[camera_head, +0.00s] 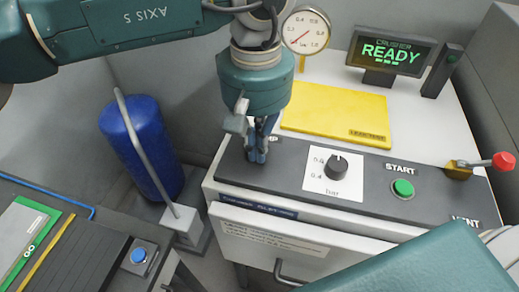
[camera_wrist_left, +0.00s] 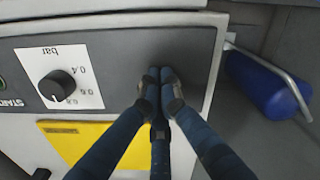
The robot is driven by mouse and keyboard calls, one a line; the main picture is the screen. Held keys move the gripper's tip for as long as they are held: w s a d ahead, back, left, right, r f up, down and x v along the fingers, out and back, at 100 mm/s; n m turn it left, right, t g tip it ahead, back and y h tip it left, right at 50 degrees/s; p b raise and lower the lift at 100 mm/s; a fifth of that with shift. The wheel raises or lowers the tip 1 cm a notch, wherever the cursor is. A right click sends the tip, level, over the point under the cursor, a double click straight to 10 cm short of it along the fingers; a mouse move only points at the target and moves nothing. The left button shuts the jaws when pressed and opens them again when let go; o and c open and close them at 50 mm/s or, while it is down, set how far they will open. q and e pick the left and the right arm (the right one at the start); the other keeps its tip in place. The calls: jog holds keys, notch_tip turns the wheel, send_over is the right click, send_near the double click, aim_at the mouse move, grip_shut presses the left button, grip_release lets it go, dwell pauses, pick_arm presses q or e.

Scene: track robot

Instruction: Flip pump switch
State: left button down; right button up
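My left gripper (camera_head: 257,155) points down at the left end of the dark control panel (camera_head: 290,188). In the left wrist view, the fingertips of the gripper (camera_wrist_left: 161,78) are drawn together over the dark panel, with nothing clearly visible between them. I cannot tell whether they touch the panel. No pump switch can be made out; the gripper covers that part of the panel. A small white label (camera_head: 274,138) shows partly beside the fingers. My right gripper is not in view.
Right of the gripper are a black pressure knob (camera_head: 336,167), a green START button (camera_head: 403,188) and a red-tipped lever (camera_head: 503,161). Behind lie a yellow plate (camera_head: 335,112) and a READY display (camera_head: 391,53). A blue cylinder (camera_head: 143,150) stands left.

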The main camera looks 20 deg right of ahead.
pick_arm(q)
jog(key=shift+w+r+p, duration=0.1)
jog(key=shift+r+p, duration=0.45)
jog(key=shift+r, duration=0.15)
jog(key=shift+r+p, duration=1.75)
jog(key=shift+r, duration=1)
